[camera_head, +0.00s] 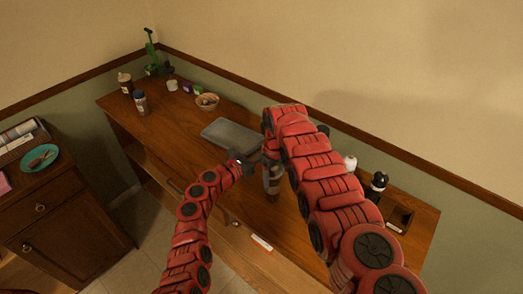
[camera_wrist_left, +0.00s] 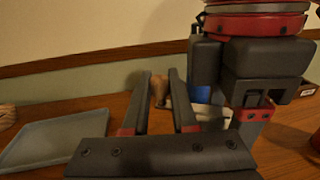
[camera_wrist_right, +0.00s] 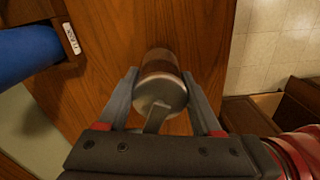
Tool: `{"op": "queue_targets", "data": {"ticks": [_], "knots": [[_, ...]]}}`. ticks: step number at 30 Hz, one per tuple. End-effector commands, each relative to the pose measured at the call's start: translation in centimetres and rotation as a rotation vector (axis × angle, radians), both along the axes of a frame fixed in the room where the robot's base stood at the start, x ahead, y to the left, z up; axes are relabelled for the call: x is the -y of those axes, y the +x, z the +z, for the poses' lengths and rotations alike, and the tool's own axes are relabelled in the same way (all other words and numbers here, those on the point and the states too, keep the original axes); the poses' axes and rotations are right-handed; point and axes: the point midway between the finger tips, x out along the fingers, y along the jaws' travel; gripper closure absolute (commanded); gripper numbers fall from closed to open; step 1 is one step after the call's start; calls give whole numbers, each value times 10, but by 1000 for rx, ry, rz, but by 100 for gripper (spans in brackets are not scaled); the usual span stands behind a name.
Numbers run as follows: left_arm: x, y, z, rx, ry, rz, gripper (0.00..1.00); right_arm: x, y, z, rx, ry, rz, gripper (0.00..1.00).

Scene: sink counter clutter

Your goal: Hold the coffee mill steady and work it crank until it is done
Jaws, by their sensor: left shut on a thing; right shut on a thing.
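The coffee mill (camera_head: 272,181) stands upright near the front edge of the wooden counter, partly hidden by my right arm. In the right wrist view it is a cylinder (camera_wrist_right: 161,84) with a silver top and a brown band. My right gripper (camera_wrist_right: 160,82) is shut on its body from above. The crank arm (camera_wrist_right: 154,119) runs from its top towards my right palm, which hides the rest. My left gripper (camera_wrist_left: 161,76) is beside the mill, shut on a small brown piece (camera_wrist_left: 161,89), apparently the crank's knob.
A grey tray (camera_head: 231,133) lies behind my left gripper. A white bottle (camera_head: 350,163), a dark bottle (camera_head: 377,184) and a wooden box (camera_head: 399,217) stand at the right.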

Motion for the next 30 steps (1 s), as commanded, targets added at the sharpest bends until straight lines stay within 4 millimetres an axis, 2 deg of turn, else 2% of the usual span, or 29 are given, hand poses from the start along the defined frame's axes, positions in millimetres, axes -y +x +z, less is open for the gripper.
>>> {"op": "queue_targets", "data": {"ticks": [6, 16, 30], "knots": [[5, 5, -2, -4, 6, -110, 100, 0, 1, 1, 2, 1, 1, 100], [24, -2, -15, -21, 20, -274, 100, -1, 1, 1, 4, 1, 1, 100], [23, 3, -5, -7, 1, -323, 100, -2, 3, 2, 12, 4, 1, 100]]}}
